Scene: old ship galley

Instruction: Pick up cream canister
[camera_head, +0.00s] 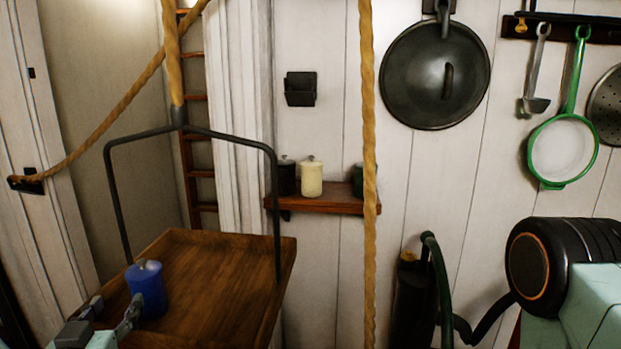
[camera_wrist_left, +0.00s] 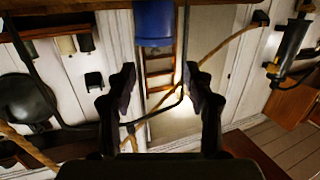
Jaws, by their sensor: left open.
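The cream canister (camera_head: 312,178) stands upright on a small wooden wall shelf (camera_head: 325,204), between a black canister (camera_head: 287,178) and a dark green one (camera_head: 358,180) partly behind a rope. It also shows, upside down, at the upper left of the left wrist view (camera_wrist_left: 66,45). My left gripper (camera_head: 115,310) is open and empty at the lower left of the head view, well left of and nearer than the shelf. A blue canister (camera_head: 148,289) on the hanging tray is close to its fingertips; I cannot tell whether they touch. My right gripper is not seen.
The wooden tray (camera_head: 220,275) hangs from a dark metal frame (camera_head: 232,138) and a rope, between my left gripper and the shelf. Another rope (camera_head: 368,120) hangs just right of the cream canister. A large lid (camera_head: 435,75) and utensils hang on the wall.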

